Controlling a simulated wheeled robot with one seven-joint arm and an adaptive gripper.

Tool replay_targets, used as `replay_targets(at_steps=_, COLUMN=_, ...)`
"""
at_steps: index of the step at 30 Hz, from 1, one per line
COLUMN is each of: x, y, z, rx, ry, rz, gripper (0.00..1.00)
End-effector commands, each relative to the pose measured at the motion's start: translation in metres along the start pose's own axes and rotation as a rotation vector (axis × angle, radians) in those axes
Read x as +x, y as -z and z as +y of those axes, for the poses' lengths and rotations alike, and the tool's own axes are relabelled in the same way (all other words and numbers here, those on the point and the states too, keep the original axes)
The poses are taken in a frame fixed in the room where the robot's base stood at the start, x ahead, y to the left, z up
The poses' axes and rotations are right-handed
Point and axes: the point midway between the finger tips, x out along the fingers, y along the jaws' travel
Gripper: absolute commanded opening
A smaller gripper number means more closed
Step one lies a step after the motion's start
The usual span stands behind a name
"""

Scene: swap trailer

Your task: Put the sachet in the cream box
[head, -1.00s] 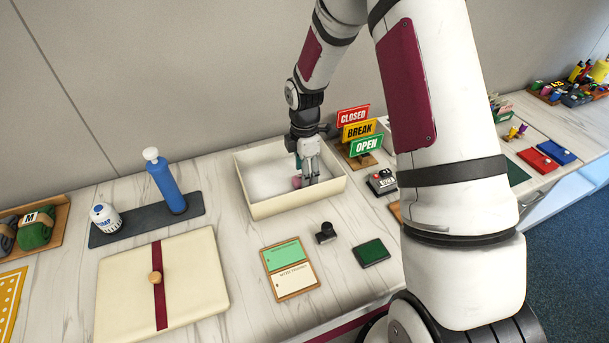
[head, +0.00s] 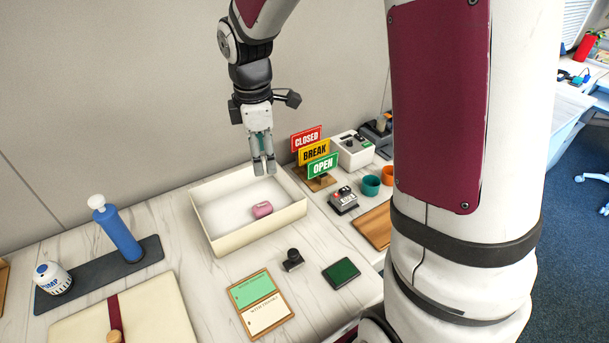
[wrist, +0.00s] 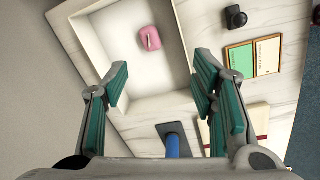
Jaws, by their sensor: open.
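The pink sachet (head: 262,210) lies on the floor of the open cream box (head: 237,241), toward its right front part. It also shows in the wrist view (wrist: 149,38), inside the box, apart from the box walls. My gripper (head: 264,170) is above the back of the box, pointing down, clear of the sachet. In the wrist view its two green-padded fingers (wrist: 160,78) are spread wide with nothing between them.
CLOSED, BREAK and OPEN signs (head: 315,153) stand just right of the box. In front are a black stamp (head: 293,260), a green pad (head: 341,272) and a two-card board (head: 261,304). A blue pump (head: 118,233) stands to the left.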

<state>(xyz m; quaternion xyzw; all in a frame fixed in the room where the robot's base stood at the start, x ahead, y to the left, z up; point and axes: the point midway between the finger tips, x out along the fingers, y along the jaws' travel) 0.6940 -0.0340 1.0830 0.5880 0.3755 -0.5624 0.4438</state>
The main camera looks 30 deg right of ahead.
Motion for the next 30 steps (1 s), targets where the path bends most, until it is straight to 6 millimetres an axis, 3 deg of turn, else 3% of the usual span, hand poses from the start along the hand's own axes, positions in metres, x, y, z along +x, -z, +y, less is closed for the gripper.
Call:
replay_targets(at_steps=1, x=-0.019, y=-0.002, z=-0.011, rx=0.063, ry=-0.028, rz=0.000, gripper=0.52)
replay_targets(at_steps=6, x=-0.066, y=-0.011, z=-0.049, rx=0.303, ry=-0.093, rz=0.017, gripper=0.52)
replay_targets(at_steps=15, x=-0.120, y=-0.030, z=-0.125, rx=0.729, ry=-0.179, rz=0.119, gripper=0.52)
replay_targets(at_steps=24, x=-0.139, y=-0.045, z=-0.195, rx=1.105, ry=-0.191, rz=0.273, gripper=0.52)
replay_targets(at_steps=30, x=-0.139, y=-0.049, z=-0.215, rx=1.221, ry=-0.178, rz=0.328, gripper=0.52)
